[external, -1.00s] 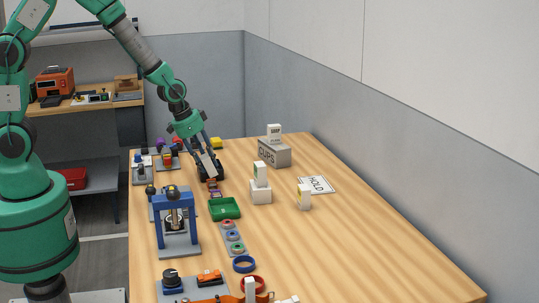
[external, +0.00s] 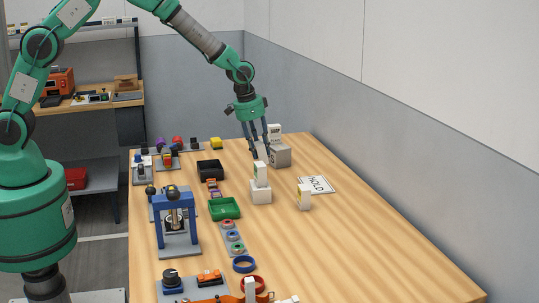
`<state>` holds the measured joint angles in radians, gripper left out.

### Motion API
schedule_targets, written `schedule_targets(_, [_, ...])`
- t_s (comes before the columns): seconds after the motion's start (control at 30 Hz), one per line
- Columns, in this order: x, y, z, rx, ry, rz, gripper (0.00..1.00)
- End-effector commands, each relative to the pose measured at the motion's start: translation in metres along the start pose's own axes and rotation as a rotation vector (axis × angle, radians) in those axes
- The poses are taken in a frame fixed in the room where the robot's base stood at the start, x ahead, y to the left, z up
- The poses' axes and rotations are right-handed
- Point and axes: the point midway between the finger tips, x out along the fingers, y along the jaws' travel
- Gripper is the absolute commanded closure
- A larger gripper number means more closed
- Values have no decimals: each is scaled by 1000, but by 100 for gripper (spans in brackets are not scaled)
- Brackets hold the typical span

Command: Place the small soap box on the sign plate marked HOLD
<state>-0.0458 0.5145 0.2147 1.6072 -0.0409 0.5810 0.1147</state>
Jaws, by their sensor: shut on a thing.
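My gripper (external: 262,153) is shut on a small pale box (external: 262,149), mostly hidden between the fingers; I cannot read its label. It is in front of the left part of the grey cups box in the picture, above the white box on the table. The sign plate marked HOLD (external: 317,185) lies flat at the right of the table, with nothing on it. A white box with lettering (external: 275,133) stands on the grey cups box (external: 283,157). Which box is the small soap box is too small to tell.
A pale carton (external: 260,172) stands on a white block (external: 260,194) below my gripper. Another carton with yellow (external: 304,198) stands just left of the plate. A black bin (external: 210,168) and a green tray (external: 224,210) are further left. The table's right front is clear.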

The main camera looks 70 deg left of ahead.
Motion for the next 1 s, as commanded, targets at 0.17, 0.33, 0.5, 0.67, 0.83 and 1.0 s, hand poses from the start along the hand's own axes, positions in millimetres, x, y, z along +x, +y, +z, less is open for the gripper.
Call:
schedule_targets(0.17, [2, 6, -31, 4, -28, 2, 100])
schedule_targets(0.33, [4, 10, -57, 6, -56, 3, 100])
schedule_targets(0.5, [8, 15, -81, 6, -83, 3, 100])
schedule_targets(0.67, [10, 19, -101, 6, -109, 3, 100])
schedule_targets(0.83, [14, 24, -121, 3, -135, 4, 100])
schedule_targets(1.0, [17, 29, -138, 1, -163, 4, 100])
